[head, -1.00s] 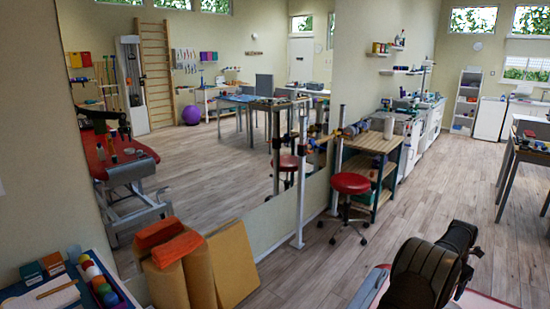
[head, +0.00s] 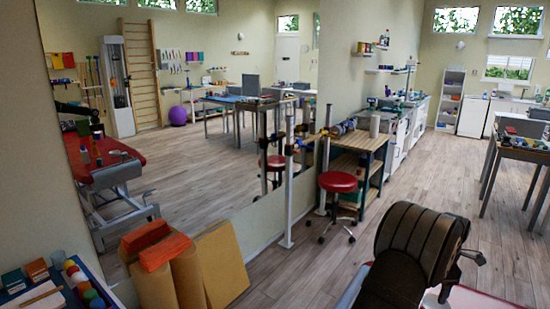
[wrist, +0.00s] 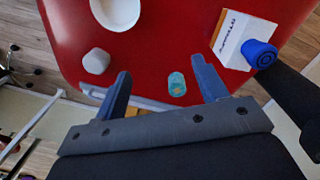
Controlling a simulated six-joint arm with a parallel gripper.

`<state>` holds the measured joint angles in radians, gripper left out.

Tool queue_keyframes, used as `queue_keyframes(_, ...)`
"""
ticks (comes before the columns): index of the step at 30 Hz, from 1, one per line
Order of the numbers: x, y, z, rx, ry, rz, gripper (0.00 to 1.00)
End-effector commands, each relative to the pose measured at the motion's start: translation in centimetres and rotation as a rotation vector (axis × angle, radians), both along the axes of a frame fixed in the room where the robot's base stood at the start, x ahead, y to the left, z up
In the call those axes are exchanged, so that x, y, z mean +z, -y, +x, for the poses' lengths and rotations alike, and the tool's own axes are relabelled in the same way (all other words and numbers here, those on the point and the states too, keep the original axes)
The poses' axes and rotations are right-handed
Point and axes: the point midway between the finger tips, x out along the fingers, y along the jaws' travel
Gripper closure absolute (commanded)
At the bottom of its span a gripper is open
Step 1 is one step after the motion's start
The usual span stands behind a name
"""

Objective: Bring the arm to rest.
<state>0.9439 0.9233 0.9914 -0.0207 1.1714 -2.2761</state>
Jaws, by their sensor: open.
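My gripper (wrist: 160,68) shows in the wrist view with its two blue fingers spread apart and nothing between the tips. It hangs over a red padded top (wrist: 190,22). A small teal cylinder (wrist: 177,84) stands on the red top near its edge, seen between the fingers but apart from them. In the head view, my dark arm fills the lower right and my gripper's fingers do not show.
On the red top are a white bowl (wrist: 117,10), a small pale grey object (wrist: 96,61), a white box (wrist: 240,35) and a blue round item (wrist: 260,53). A red stool (head: 338,182) stands by a wooden shelf unit (head: 350,160). Open floor lies behind my arm.

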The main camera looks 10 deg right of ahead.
Motion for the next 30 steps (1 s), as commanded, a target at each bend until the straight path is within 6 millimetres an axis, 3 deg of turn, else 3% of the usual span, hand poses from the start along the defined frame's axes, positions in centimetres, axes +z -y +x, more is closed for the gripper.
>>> queue_keyframes(15,0.2,-4.5,-4.8,-0.313,0.016,0.008,0.34)
queue_keyframes(30,0.1,-5.3,-5.6,-0.364,0.018,0.009,0.34)
